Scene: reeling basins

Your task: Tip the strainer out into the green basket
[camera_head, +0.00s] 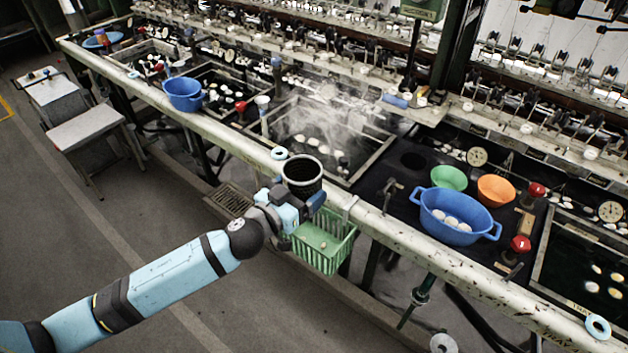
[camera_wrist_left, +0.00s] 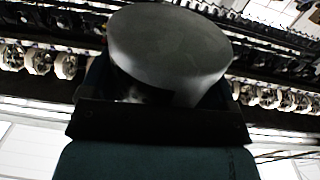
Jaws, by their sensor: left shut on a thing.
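The strainer (camera_head: 302,178) is a dark round cup with its open rim facing up, roughly upright. My left gripper (camera_head: 306,207) is shut on it and holds it above the metal rail's near side. Its inside looks dark, and I cannot tell what it holds. The green basket (camera_head: 325,253) hangs at the rail just below and to the right of the gripper, partly hidden by it. One or two small pale spots show inside it. In the left wrist view, the strainer (camera_wrist_left: 170,45) is a large grey round shape beyond my left gripper (camera_wrist_left: 160,115). My right gripper is out of view.
A steaming basin (camera_head: 325,140) lies behind the rail. To the right stand a blue tub (camera_head: 455,218) with several white cocoons, a green bowl (camera_head: 449,178) and an orange bowl (camera_head: 495,190). A blue pot (camera_head: 184,94) stands further left. The floor (camera_head: 150,205) is clear.

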